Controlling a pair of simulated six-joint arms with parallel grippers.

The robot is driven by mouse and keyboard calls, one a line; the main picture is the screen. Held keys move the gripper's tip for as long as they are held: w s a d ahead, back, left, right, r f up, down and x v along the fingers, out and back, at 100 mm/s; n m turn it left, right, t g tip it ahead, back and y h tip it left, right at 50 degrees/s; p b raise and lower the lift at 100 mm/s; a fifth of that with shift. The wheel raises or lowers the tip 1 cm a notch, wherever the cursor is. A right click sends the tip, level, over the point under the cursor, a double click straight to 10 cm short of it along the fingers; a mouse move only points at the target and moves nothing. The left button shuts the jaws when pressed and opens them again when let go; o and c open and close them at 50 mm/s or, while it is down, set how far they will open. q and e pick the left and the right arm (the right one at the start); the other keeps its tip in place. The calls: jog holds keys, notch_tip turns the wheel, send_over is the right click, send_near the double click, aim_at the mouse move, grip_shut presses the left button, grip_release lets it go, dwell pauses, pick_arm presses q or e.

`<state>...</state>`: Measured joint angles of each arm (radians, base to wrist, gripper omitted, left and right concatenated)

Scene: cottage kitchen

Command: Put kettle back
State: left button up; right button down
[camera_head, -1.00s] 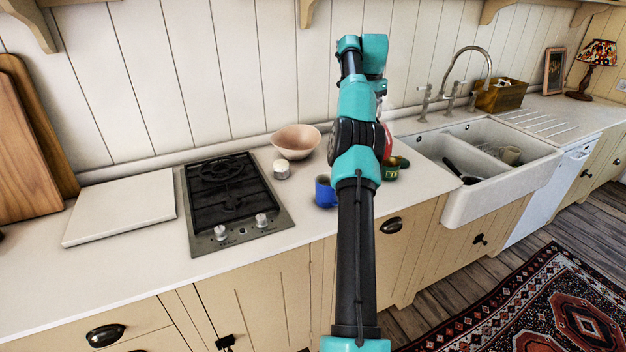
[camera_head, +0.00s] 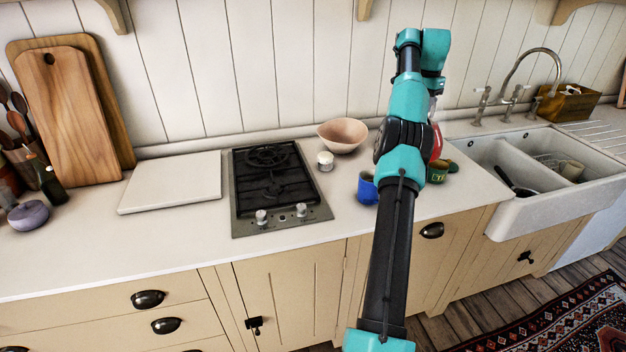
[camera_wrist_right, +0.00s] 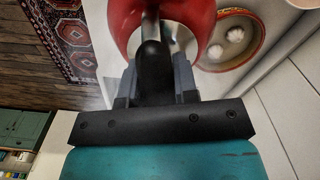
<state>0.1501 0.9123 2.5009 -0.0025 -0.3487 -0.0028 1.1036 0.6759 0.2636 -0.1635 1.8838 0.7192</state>
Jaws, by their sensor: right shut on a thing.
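The red kettle (camera_wrist_right: 122,22) fills the top of the right wrist view. My right gripper (camera_wrist_right: 152,75) is shut on its dark handle. In the head view only a slice of the red kettle (camera_head: 436,142) shows, as my right arm hides most of it and the gripper. The kettle is near the counter's right part, left of the sink. The black two-burner stove (camera_head: 275,188) is set in the counter left of my arm, and nothing stands on it. My left gripper is not in view.
A blue mug (camera_head: 367,189), a white jar (camera_head: 325,161), a pink bowl (camera_head: 343,135) and a green tin (camera_head: 437,172) stand on the counter between stove and sink. A white board (camera_head: 170,182) lies left of the stove. The double sink (camera_head: 530,213) is at the right.

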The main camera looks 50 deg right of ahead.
jog(key=w+a+n, duration=0.7)
jog(key=w+a, duration=1.3)
jog(key=w, duration=0.1)
jog(key=a+f+n, duration=0.2)
jog(key=a+n, duration=0.1)
jog(key=a, duration=1)
jog(key=a+f+n, duration=0.1)
jog(key=a+n, duration=0.3)
jog(key=a, duration=0.9)
jog(key=shift+w+a+f, duration=0.3)
jog(key=shift+w+f, duration=0.05)
jog(key=shift+w, duration=0.1)
jog(key=w+d+f, duration=0.1)
jog(key=w+d, duration=1)
jog(key=shift+d+f, duration=0.25)
jog(key=shift+d, duration=0.1)
